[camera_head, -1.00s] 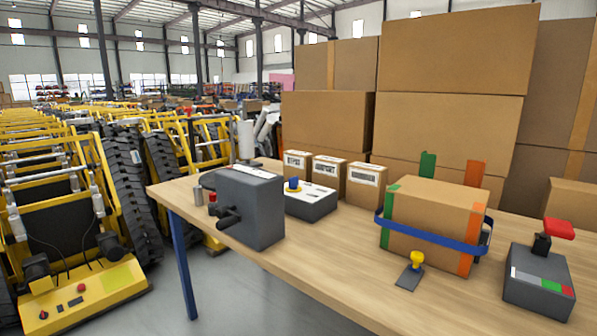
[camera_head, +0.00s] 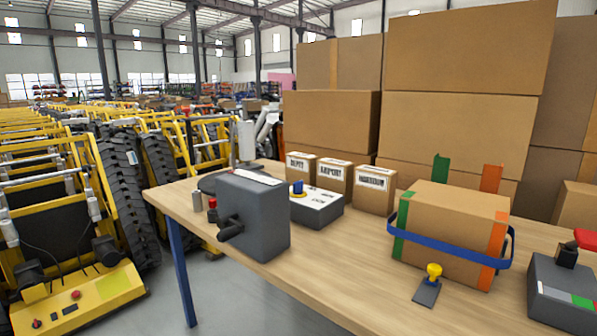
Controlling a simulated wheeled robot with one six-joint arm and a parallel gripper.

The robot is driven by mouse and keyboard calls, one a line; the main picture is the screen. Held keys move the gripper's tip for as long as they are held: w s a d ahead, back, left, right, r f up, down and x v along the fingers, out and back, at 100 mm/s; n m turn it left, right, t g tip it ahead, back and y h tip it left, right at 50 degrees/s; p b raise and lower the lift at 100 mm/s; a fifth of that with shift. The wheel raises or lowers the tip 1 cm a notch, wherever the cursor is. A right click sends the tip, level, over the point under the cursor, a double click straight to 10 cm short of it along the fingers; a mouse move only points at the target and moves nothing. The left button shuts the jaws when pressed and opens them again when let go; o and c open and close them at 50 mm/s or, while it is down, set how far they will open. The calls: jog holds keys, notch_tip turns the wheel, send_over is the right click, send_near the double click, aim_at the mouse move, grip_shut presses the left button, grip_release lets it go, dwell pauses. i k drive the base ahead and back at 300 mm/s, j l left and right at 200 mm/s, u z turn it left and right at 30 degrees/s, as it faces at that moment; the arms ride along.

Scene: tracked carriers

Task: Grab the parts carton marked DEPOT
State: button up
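Three small brown cartons with white labels stand in a row at the back of the wooden table. The left carton (camera_head: 301,167) has a label that seems to read DEPOT. The middle carton (camera_head: 335,178) seems to read AIRPORT. The right carton (camera_head: 375,189) has a longer word that is too blurred to read surely. The lower part of the left carton is hidden behind a grey box with a blue knob. My gripper is not in view.
On the table (camera_head: 330,262) are a dark grey machine (camera_head: 253,215), the blue-knobbed box (camera_head: 317,208), a large carton in a blue band (camera_head: 450,225), a yellow-knobbed piece (camera_head: 427,290) and a red-handled device (camera_head: 562,290). Big cartons (camera_head: 455,60) stack behind. Yellow tracked carriers (camera_head: 75,290) stand left.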

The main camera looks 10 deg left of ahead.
aim_at(300, 166)
jog(key=i+j, duration=1.2)
jog(key=i, duration=0.2)
jog(key=i+j+z, duration=0.1)
jog(key=i+j, duration=1.1)
jog(key=i, duration=0.15)
